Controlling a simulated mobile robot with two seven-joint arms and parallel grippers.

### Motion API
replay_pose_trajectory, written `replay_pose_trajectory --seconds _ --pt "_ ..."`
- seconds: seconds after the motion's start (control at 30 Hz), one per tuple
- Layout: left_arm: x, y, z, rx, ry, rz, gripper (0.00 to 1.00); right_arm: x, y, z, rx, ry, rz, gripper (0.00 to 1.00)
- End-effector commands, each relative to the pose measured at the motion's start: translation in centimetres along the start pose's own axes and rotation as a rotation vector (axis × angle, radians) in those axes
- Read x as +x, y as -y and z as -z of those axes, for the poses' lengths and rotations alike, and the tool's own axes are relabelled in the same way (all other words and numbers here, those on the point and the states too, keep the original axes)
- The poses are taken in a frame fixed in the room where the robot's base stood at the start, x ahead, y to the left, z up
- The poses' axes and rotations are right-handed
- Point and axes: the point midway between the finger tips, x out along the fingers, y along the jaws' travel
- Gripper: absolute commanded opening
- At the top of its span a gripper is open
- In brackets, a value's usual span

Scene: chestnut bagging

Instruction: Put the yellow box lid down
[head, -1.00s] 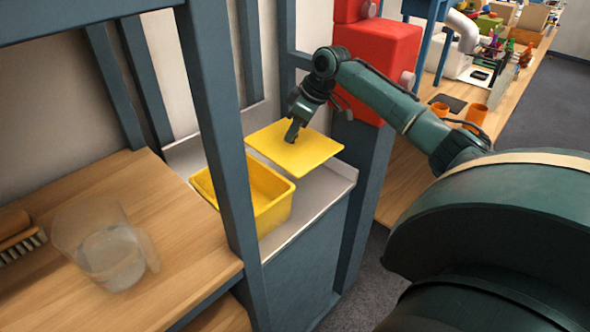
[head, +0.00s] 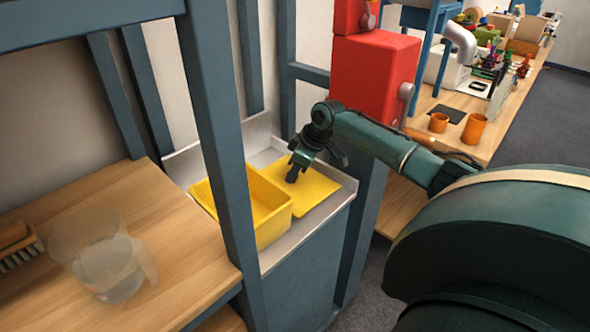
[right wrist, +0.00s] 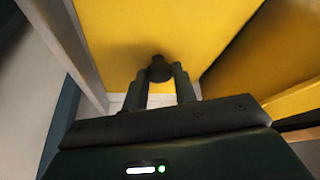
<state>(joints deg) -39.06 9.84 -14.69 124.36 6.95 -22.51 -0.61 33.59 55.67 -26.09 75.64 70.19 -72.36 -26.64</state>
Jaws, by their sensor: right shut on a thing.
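The yellow box lid (head: 312,190) lies low at the grey metal counter, just right of the open yellow box (head: 272,228), at or very near the surface. My right gripper (head: 292,176) is above the lid, shut on its dark knob. In the right wrist view the two fingers close around the round dark knob (right wrist: 160,70) of the yellow lid (right wrist: 150,28). The yellow box wall (right wrist: 255,60) stands beside the lid there. My left gripper is not in view.
A blue post (head: 222,150) stands in front of the box. The metal counter (head: 270,262) has a raised rim. A wooden table (head: 170,250) at left holds a clear jug (head: 105,265) and a brush (head: 18,245). Red boxes (head: 375,75) stand behind my arm.

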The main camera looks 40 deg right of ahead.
Motion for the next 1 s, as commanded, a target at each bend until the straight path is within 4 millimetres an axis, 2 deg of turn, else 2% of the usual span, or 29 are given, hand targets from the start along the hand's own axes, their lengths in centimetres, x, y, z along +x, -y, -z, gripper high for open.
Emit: replay_pose_trajectory --seconds 0.03,0.07,0.3,0.57,0.67,0.77,1.0 --pt "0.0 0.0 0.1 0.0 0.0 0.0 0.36 0.2 0.0 -0.1 0.0 0.0 0.001 0.0" --pt "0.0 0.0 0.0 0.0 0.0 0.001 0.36 0.2 0.0 -0.1 0.0 0.0 0.001 0.29" --pt "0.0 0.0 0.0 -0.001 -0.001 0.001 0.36 0.1 0.0 -0.1 0.0 0.0 0.0 0.49" --pt "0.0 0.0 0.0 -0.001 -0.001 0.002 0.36 0.0 0.0 0.0 0.0 0.0 0.0 0.49" --pt "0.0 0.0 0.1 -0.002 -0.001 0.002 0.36 -0.7 -0.1 0.1 0.0 -0.001 -0.001 0.49" --pt "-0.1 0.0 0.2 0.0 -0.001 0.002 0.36 -2.3 -0.1 0.1 -0.001 -0.001 -0.002 0.49" --pt "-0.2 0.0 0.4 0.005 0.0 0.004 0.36 -7.5 -0.1 0.1 -0.001 0.0 -0.002 0.49"
